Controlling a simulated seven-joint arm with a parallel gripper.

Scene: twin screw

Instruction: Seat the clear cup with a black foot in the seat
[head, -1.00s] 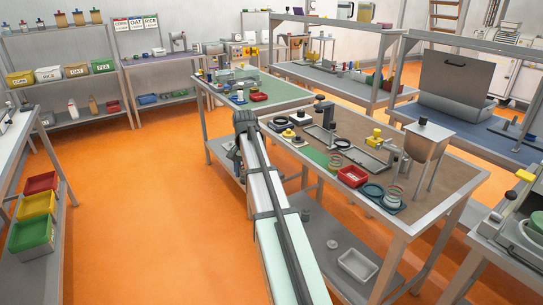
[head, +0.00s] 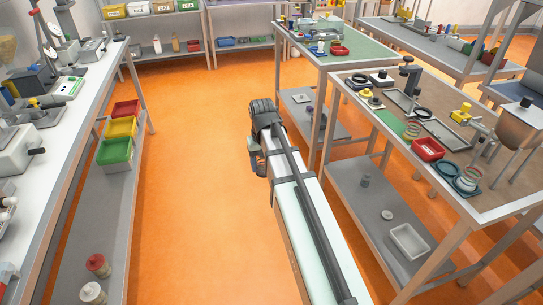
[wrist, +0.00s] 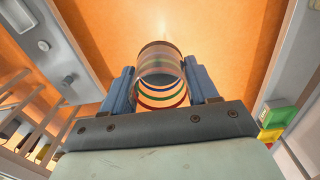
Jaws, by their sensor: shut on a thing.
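My gripper (wrist: 161,88) is shut on a clear, round-walled cup (wrist: 160,66) in the wrist view. Blue fingers press on its left and right sides. Coloured rings show through the wall, and its rim looks brownish. I cannot make out a black foot. I cannot tell which fixture is the seat.
A long white bench (head: 75,105) with several devices runs along the left. Red, yellow and green bins (head: 116,149) sit on its lower shelf. A brown-topped table (head: 490,190) with rings, coils and a red tray (head: 428,149) stands right. Orange floor lies between.

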